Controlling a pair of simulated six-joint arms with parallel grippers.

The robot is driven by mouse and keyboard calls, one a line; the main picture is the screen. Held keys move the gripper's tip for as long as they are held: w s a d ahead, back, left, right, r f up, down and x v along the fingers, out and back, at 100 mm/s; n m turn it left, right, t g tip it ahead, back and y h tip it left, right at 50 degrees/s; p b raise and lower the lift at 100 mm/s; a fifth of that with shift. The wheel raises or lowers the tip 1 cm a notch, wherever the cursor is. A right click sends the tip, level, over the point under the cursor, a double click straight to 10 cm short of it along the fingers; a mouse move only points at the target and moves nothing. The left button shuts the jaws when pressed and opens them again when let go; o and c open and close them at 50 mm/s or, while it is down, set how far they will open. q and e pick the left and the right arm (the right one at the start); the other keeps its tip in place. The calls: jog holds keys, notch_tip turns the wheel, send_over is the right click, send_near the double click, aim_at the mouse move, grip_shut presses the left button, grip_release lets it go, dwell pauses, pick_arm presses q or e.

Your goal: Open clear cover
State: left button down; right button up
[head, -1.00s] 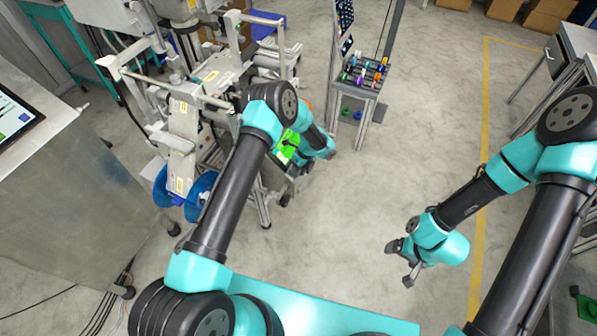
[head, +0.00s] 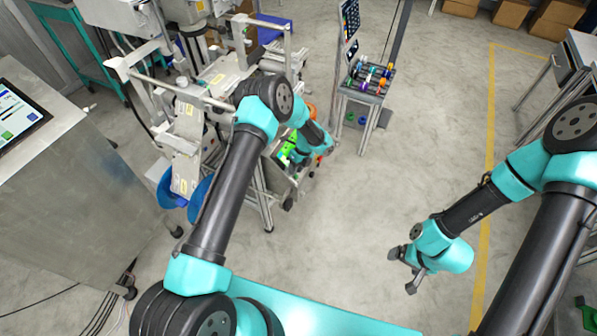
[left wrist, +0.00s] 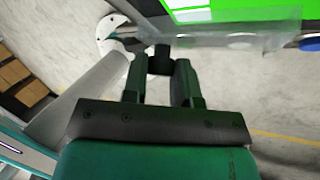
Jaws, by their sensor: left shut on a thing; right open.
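The clear cover (left wrist: 222,44) shows in the left wrist view as a translucent edge along a bright green screen (left wrist: 235,18). My left gripper (left wrist: 160,66) is shut on a small dark knob (left wrist: 160,52) beside the cover's edge. Whether the knob is joined to the cover is hard to tell. In the head view the green screen (head: 289,142) is partly hidden by my left wrist, and the left fingertips and the cover are not clear there. My right gripper (head: 402,271) is open and empty over bare floor, away from the machine.
The machine with white rollers (head: 185,150) and blue reels (head: 199,193) stands left of my left arm. A rack of coloured spools (head: 370,76) stands behind, to the right. A metal cabinet (head: 80,190) is at far left. The concrete floor (head: 400,170) between is clear.

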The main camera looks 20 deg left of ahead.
pick_arm(q)
jog(key=c, duration=0.9)
grip_release()
jog(key=v, duration=1.7)
jog(key=shift+w+d+r, duration=0.1)
jog(key=shift+r, duration=0.15)
jog(key=shift+f, duration=0.1)
jog(key=s+a+f+n+t+h, duration=0.1)
jog(key=s+f+n+h, duration=0.2)
jog(key=s+f+n, duration=0.4)
jog(key=s+f+n+h, duration=0.25)
jog(key=s+n, duration=0.25)
jog(key=s, duration=0.5)
jog(key=s+a+n+t, duration=0.1)
jog(key=s+n, duration=0.4)
jog(key=s, duration=0.1)
jog(key=s+a+n+t, duration=0.1)
jog(key=s+n, duration=0.4)
jog(key=s+a+n+t+h, duration=0.1)
jog(key=s+a+n, duration=0.1)
jog(key=s+n, duration=0.2)
jog(key=shift+s+r+n+t, duration=0.15)
jog(key=shift+s+r+n, duration=0.05)
jog(key=shift+s, duration=0.45)
jog(key=shift+s+r+n+t, duration=0.15)
jog(key=shift+s+r+n, duration=0.05)
jog(key=shift+s, duration=0.5)
